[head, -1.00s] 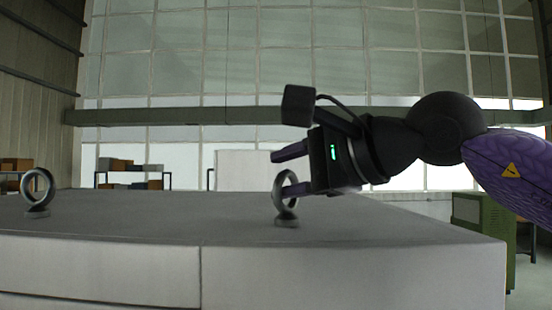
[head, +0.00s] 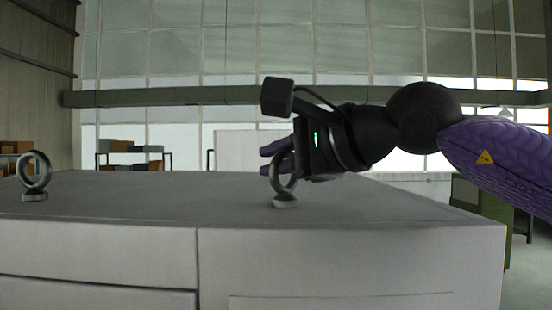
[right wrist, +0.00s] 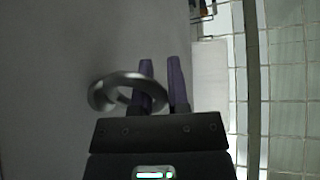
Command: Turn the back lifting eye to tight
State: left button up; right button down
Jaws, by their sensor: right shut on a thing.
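A grey metal lifting eye (head: 284,201), a ring on a round foot, stands upright on the pale machine top (head: 150,205) near the middle of the head view. My right gripper (head: 277,155) reaches in from the right at the height of its ring and is shut on it. In the right wrist view the ring (right wrist: 100,92) loops around one purple finger, its near side between the two fingers of the gripper (right wrist: 162,75). A second, similar lifting eye (head: 34,180) stands apart at the far left. I cannot tell which eye is the back one. My left gripper is out of view.
The machine top is otherwise clear between the two eyes. Its front edge and right corner face me. Behind are shelves with boxes (head: 118,146) and a white panel (head: 245,148). A green cabinet (head: 465,190) stands beyond the right end.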

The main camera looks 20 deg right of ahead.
jog(key=m+h+b, duration=0.1)
jog(key=b, duration=0.1)
jog(key=m+t+h+b, duration=0.1)
jog(key=b, duration=0.1)
jog(key=m+t+h+b, duration=0.1)
jog(key=h+b, duration=0.1)
jog(key=shift+d+f+m, duration=0.1)
jog(key=shift+d+m, duration=0.15)
jog(key=shift+m, duration=0.05)
jog(key=shift+d+m+t+h+b, duration=0.1)
jog(key=shift+m+t+h+b, duration=0.3)
jog(key=shift+m+h+b, duration=0.65)
jog(key=h, duration=0.1)
jog(key=m+h, duration=0.2)
jog(key=shift+d+r+h, duration=0.25)
jog(key=shift+h, duration=0.1)
jog(key=shift+s+d+r+m+g+h, duration=0.1)
jog(key=shift+d+m+g+h, duration=0.1)
jog(key=shift+m+h, duration=0.9)
jog(key=shift+s+d+r+m+g+h, duration=0.1)
jog(key=shift+d+m+g+h, duration=0.1)
jog(key=shift+m+h, duration=0.9)
jog(key=shift+h, duration=0.4)
jog(key=c, duration=0.7)
grip_release()
jog(key=shift+f, duration=0.1)
jog(key=shift+o, duration=0.2)
jog(key=shift+a+f, duration=0.1)
